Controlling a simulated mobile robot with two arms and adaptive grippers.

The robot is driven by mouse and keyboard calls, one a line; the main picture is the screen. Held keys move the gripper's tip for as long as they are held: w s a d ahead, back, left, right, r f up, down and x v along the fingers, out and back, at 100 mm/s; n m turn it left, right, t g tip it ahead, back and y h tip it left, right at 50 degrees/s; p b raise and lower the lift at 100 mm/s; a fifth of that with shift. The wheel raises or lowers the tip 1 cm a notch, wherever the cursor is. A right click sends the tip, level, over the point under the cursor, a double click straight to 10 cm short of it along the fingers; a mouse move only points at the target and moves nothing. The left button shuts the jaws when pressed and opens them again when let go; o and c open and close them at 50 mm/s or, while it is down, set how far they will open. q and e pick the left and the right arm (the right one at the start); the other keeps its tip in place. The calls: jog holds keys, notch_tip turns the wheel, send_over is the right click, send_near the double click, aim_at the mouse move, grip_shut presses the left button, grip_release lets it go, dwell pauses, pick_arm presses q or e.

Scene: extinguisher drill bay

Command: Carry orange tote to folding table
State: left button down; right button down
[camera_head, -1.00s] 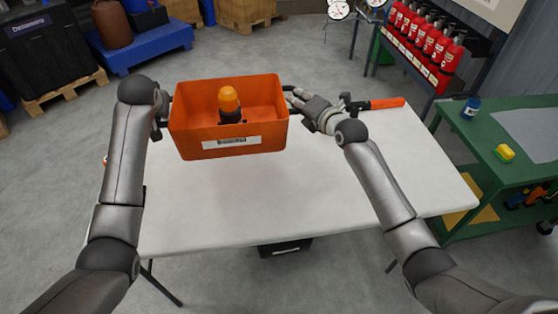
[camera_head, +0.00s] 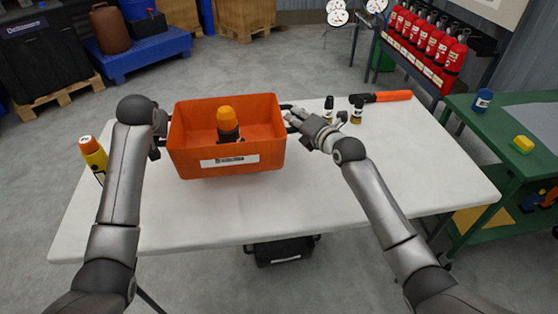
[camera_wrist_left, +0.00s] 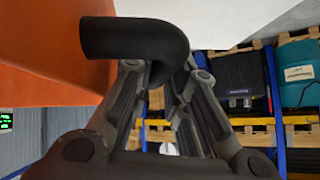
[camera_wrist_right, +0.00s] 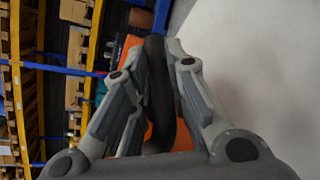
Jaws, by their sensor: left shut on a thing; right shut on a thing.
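The orange tote (camera_head: 222,165) is held level between my two grippers, over the white folding table (camera_head: 300,205). A black beacon with an orange cap (camera_head: 228,124) stands inside it. My right gripper (camera_head: 296,116) is shut on the tote's black right handle; the handle also shows between the fingers in the right wrist view (camera_wrist_right: 158,90). My left gripper (camera_head: 162,127) is at the left handle, partly hidden by its own arm; the left wrist view shows it shut on the black handle (camera_wrist_left: 135,38). I cannot tell whether the tote's bottom touches the tabletop.
A yellow bottle with an orange cap (camera_head: 93,155) stands at the table's left edge. A green workbench (camera_head: 495,165) stands right. The table's front is clear.

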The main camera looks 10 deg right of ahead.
aim_at(158, 144)
pick_arm(q)
jog(key=shift+f+b, duration=0.4)
jog(key=shift+f, duration=0.2)
pick_arm(e)
jog(key=shift+f, duration=0.6)
pick_arm(q)
jog(key=shift+f, duration=0.2)
pick_arm(e)
jog(key=shift+f, duration=0.2)
